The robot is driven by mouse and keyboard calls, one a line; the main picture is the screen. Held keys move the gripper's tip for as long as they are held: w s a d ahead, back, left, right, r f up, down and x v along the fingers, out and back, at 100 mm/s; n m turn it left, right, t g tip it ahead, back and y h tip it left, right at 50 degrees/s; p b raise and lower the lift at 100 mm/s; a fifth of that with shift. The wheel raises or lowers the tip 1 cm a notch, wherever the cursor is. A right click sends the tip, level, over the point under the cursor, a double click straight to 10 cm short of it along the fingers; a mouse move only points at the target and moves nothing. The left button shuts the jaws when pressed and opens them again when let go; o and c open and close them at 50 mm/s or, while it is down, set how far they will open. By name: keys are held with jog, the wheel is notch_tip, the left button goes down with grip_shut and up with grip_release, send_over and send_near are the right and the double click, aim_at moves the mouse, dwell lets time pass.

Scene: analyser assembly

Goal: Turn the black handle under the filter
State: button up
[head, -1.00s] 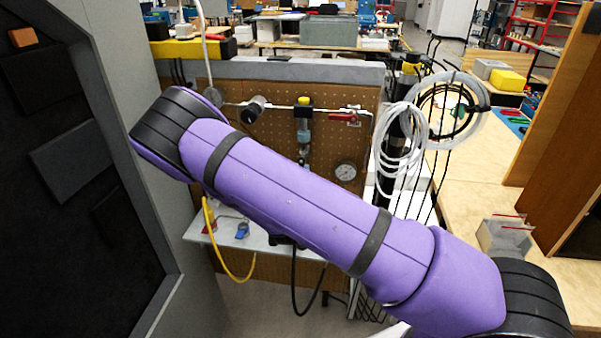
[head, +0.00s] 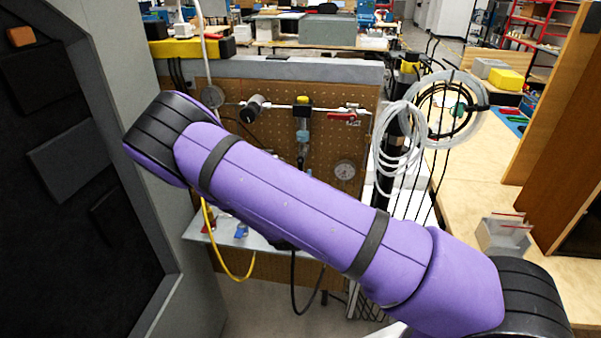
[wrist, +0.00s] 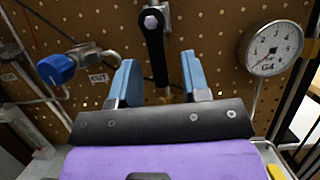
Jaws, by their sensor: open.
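In the wrist view the black handle (wrist: 155,45) hangs down from a hex bolt on the pegboard. My gripper (wrist: 159,58) is open, with one blue finger on each side of the handle's lower part. I see a gap on both sides, and I cannot tell how deep the handle sits between the fingers. In the head view the filter (head: 303,137), with a yellow and black top, is mounted on the pegboard. My purple arm hides the area below it, and the handle and my gripper cannot be made out there.
A gauge marked G4 (wrist: 274,48) is right of my gripper, and a blue valve knob (wrist: 56,69) is left. A red lever (head: 343,117) sits on the pipe above. Coiled clear tubing (head: 398,140) hangs right of the pegboard (head: 355,85). A dark grey cabinet stands at left.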

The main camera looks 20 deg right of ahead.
jog(key=v, duration=0.9)
jog(key=shift+s, duration=0.1)
jog(key=s+d+r+m+g+h, duration=0.1)
jog(key=s+d+r+m+g, duration=0.4)
jog(key=d+r+m+g, duration=0.35)
jog(key=s+d+r+m+g+h, duration=0.2)
jog(key=s+d+r+m+g, duration=0.35)
jog(key=r+m+g, duration=0.55)
jog(key=s+a+r+m+t+y, duration=0.2)
jog(key=s+r+m+y, duration=0.3)
jog(key=s+r+y, duration=0.2)
jog(key=s+a+r+m+t+y, duration=0.2)
jog(key=s+r+m+y, duration=0.3)
jog(key=s, duration=0.5)
notch_tip(320, 180, up, 4)
jog(key=shift+a+f+m+t+y, duration=0.3)
jog(key=shift+t+y, duration=0.45)
jog(key=shift+y, duration=0.35)
jog(key=shift+d, duration=0.1)
